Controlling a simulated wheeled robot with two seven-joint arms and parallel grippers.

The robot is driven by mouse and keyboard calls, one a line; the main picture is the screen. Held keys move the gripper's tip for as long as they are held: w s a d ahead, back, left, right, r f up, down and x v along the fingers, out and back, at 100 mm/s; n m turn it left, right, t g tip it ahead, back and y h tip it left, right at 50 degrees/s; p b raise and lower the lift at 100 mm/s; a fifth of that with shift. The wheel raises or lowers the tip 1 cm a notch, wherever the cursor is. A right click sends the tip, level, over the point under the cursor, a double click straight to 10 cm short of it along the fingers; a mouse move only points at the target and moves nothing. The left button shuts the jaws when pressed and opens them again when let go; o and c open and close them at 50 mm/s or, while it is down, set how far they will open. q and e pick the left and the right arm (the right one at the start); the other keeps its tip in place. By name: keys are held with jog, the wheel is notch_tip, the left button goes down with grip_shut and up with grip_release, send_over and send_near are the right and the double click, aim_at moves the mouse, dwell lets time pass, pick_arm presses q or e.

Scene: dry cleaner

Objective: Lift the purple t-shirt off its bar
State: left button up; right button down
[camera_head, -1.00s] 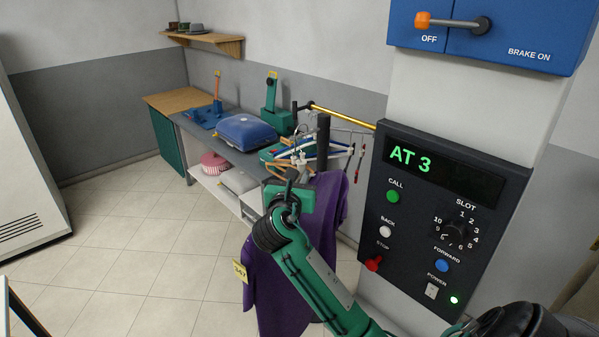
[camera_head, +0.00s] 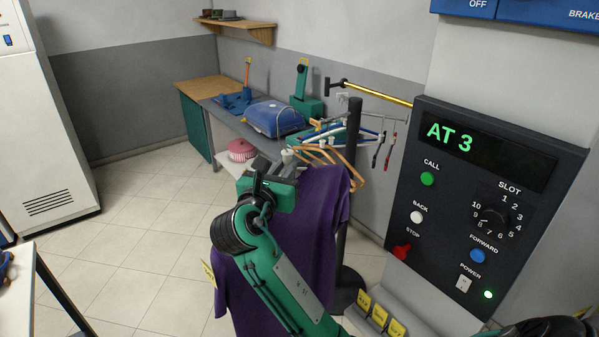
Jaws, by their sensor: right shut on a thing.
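The purple t-shirt (camera_head: 312,228) hangs upright in the middle of the head view, with a yellow tag (camera_head: 208,274) at its left edge. My right gripper (camera_head: 270,168) is shut at the top of the shirt, by its collar and hanger; the arm and hand hide the exact grip. The gold bar (camera_head: 378,94) runs behind and above, from a dark post to the control panel. The shirt's top is well below and left of this bar in the picture, and I see no hook joining them. My left gripper is not in view.
Several empty hangers (camera_head: 338,150) hang on a rack right behind the shirt. A dark control panel (camera_head: 470,200) reading AT 3 stands close on the right. A bench with a blue case (camera_head: 272,118) is behind. Open tiled floor (camera_head: 140,230) lies left.

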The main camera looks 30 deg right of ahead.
jog(key=a+b, duration=0.1)
jog(key=a, duration=0.2)
jog(key=a+b, duration=0.1)
jog(key=a, duration=0.1)
jog(key=a+b, duration=0.2)
jog(key=a, duration=0.1)
jog(key=shift+s+a+f, duration=0.1)
jog(key=shift+s+a, duration=0.2)
jog(key=shift+s, duration=0.1)
jog(key=shift+s+a+b, duration=0.1)
jog(key=shift+a+b, duration=0.25)
jog(key=shift+a, duration=0.45)
